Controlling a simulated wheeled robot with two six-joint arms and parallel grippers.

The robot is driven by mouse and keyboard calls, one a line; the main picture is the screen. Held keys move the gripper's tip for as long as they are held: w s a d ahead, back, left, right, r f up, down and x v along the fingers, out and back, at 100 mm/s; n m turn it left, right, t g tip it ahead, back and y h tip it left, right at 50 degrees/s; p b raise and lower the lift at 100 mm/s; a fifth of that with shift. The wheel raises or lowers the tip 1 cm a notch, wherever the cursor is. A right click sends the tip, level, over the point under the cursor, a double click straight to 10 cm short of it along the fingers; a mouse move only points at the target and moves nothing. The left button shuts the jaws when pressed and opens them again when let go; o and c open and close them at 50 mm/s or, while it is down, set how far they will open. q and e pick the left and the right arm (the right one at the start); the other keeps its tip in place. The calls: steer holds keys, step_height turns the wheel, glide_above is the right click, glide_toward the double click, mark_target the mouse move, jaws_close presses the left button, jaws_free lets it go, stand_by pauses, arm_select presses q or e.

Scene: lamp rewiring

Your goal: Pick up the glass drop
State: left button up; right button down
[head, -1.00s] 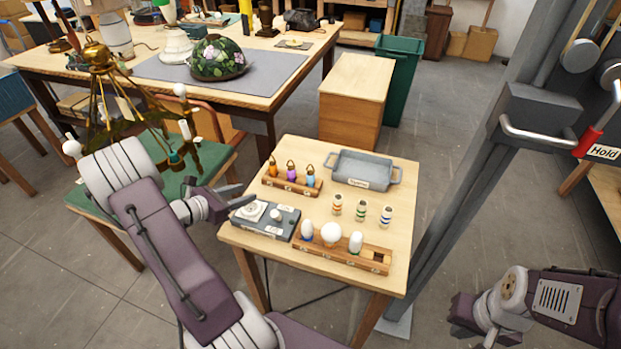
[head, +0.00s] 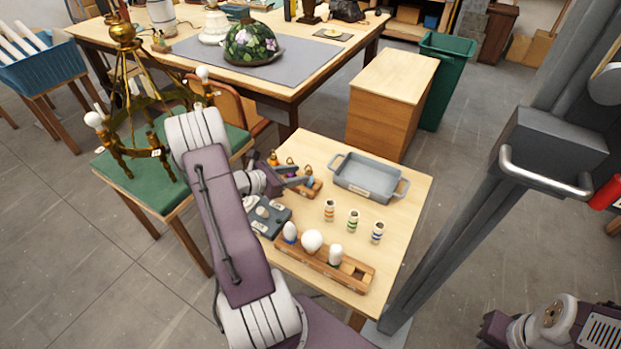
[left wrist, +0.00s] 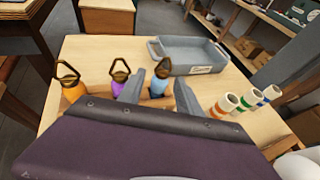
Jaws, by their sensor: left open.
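Three glass drops with brass hooks stand in a small wooden rack (head: 316,190): an orange drop (left wrist: 73,90), a purple drop (left wrist: 118,84) and a blue drop (left wrist: 160,84). My left gripper (head: 304,180) is over the rack and open. In the left wrist view its fingers (left wrist: 160,94) stand either side of the blue drop, with the left finger between purple and blue. I cannot tell whether they touch the glass. In the head view the arm and fingers partly hide the rack. My right gripper (head: 494,328) is at the lower right, away from the table.
A grey tray (head: 368,184) stands behind the rack. Several striped cylinders (head: 353,221) and a wooden bulb holder (head: 322,268) with white bulbs are to the right and front. A dark grey device (head: 268,220) lies left of the holder. A brass chandelier (head: 128,110) stands on the green-topped stool.

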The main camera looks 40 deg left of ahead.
mark_target(309, 172)
arm_select(q)
steer(key=shift+w+d, duration=0.15)
steer(key=shift+w, duration=0.15)
steer(key=p+x, duration=0.1)
steer(key=x, duration=0.2)
steer(key=shift+w+d+f, duration=0.2)
steer(key=shift+w+d, duration=0.05)
steer(key=shift+w, duration=0.05)
steer(key=shift+w+f, duration=0.2)
steer(key=shift+w, duration=0.15)
steer(key=shift+s, duration=0.1)
jaws_close()
steer(key=shift+r, duration=0.15)
steer(key=shift+r, duration=0.35)
steer(key=r, duration=0.2)
steer(key=d+r, duration=0.1)
steer(key=shift+d+r+b, duration=0.15)
steer(key=shift+r+b, duration=0.2)
steer(key=shift+r, duration=0.05)
steer(key=w+d+r+b, duration=0.1)
steer(key=d+r, duration=0.5)
steer(key=d, duration=0.4)
steer(key=shift+w+d, duration=0.2)
